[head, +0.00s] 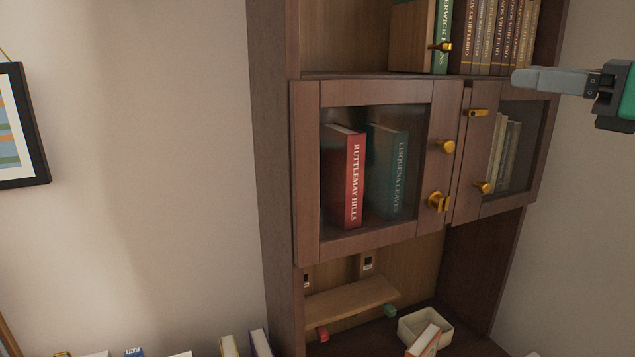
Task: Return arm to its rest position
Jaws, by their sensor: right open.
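My right gripper (528,78) comes in from the right edge at the upper right, in front of the bookcase. It is seen side-on, is open and holds nothing. Its grey finger overlaps the top of the right glass door (544,150) in the picture; whether they touch I cannot tell. My left gripper is out of view.
The wooden bookcase (273,180) has a left glass door (307,190) with brass knobs. Behind it stand a red book (345,178) and a teal book (388,175). A white box (408,330) sits below. A framed picture (38,130) hangs at left. Bare wall lies between.

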